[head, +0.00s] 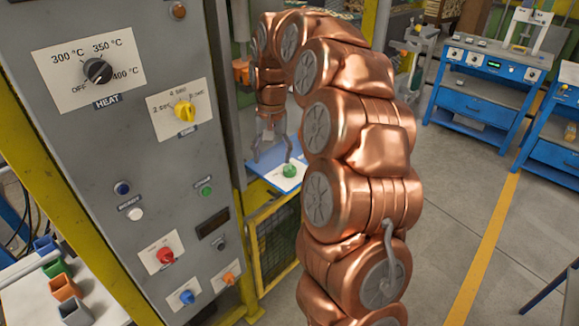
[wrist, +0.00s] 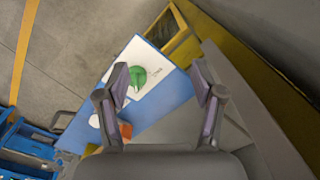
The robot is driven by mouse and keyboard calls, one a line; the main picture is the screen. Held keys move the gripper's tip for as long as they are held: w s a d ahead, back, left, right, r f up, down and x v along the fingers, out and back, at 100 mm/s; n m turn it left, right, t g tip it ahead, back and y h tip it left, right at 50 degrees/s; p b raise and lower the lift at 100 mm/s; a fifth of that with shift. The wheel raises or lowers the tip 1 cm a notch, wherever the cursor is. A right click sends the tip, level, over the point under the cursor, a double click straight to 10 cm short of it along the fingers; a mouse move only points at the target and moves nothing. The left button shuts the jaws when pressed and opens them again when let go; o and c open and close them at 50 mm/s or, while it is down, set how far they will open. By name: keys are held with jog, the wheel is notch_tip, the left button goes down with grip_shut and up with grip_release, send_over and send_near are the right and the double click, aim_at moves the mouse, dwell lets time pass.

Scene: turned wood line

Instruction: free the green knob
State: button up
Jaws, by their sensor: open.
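The green knob (head: 289,171) is a round green cap on a white label, on a blue shelf (head: 262,165) beside the grey control panel. It also shows in the wrist view (wrist: 138,76), just inside the left finger and partly beside its tip. My gripper (head: 272,155) is open and empty, pointing down above the blue shelf. In the wrist view its two fingers (wrist: 161,85) are spread wide, with the knob off-centre toward the left one. I cannot tell the height between the fingertips and the knob. The small print on the label is not readable.
The grey panel (head: 120,130) with dials and buttons stands close to the left of my arm. An orange item (wrist: 125,130) shows near the left finger in the wrist view. Yellow framing (head: 276,235) runs below the shelf. Blue workbenches (head: 480,95) stand far right, past open floor.

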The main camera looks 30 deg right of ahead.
jog(key=m, duration=0.2)
send_over(290, 166)
jog(key=shift+a+f, duration=0.2)
jog(key=shift+f, duration=0.4)
jog(key=shift+a+f, duration=0.2)
jog(key=shift+f, duration=0.4)
jog(key=shift+d+f, duration=0.2)
jog(key=shift+d, duration=0.2)
jog(key=shift+w+f+p, duration=0.1)
jog(key=shift+f+p, duration=1.15)
jog(key=shift+f, duration=2.55)
jog(key=c, duration=1.1)
